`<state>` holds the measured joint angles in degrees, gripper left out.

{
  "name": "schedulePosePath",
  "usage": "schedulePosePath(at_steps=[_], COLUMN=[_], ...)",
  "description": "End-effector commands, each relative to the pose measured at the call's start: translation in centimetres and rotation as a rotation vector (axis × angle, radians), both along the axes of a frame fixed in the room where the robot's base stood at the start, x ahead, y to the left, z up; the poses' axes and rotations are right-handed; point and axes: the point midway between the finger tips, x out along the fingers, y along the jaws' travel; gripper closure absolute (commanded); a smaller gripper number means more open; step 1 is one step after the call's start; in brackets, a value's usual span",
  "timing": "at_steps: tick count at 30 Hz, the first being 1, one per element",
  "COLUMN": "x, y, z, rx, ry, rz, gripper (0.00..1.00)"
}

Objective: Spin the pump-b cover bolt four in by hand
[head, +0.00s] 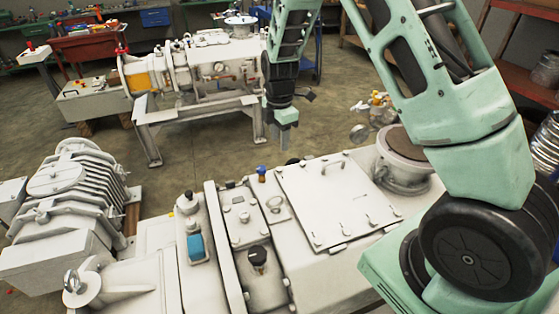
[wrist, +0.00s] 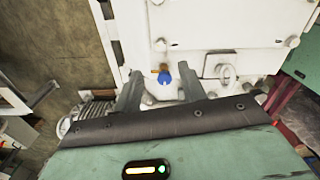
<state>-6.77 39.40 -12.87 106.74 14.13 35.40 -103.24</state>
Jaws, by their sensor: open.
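My gripper (head: 284,145) hangs above the far edge of the large pale pump in the foreground, in the head view. In the wrist view my gripper (wrist: 160,70) has its two fingers spread, with nothing held between them. The pump's flat square cover (head: 335,195) lies on top, with several bolts near its edges, one of them a near-edge bolt (head: 316,242). The cover (wrist: 225,15) also shows at the top of the wrist view, with a corner bolt (wrist: 292,42). I cannot tell which bolt is cover bolt four, or whether this is pump-b.
A blue-topped fitting (head: 262,172) stands beside the cover; its blue top (wrist: 165,77) appears between my fingers in the wrist view, apparently below them. A round flanged port (head: 405,165) rises right of the cover. A ribbed pump (head: 75,190) stands left, another pump (head: 200,62) behind.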

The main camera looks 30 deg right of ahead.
Motion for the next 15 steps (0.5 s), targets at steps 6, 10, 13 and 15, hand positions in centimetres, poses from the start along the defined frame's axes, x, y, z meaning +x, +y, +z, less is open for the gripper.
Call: schedulePosePath(at_steps=[6, 10, 13, 15], x=[-0.2, -0.2, -0.1, 0.0], y=[0.0, 0.0, 0.0, 0.0], z=[-4.5, -6.9, -8.2, -8.9], rx=[-0.002, -0.001, 0.000, -0.001], ry=[0.006, 0.004, 0.003, 0.001], rz=[-0.001, -0.001, -0.001, -0.001], gripper=[0.59, 0.59, 0.59, 0.59])
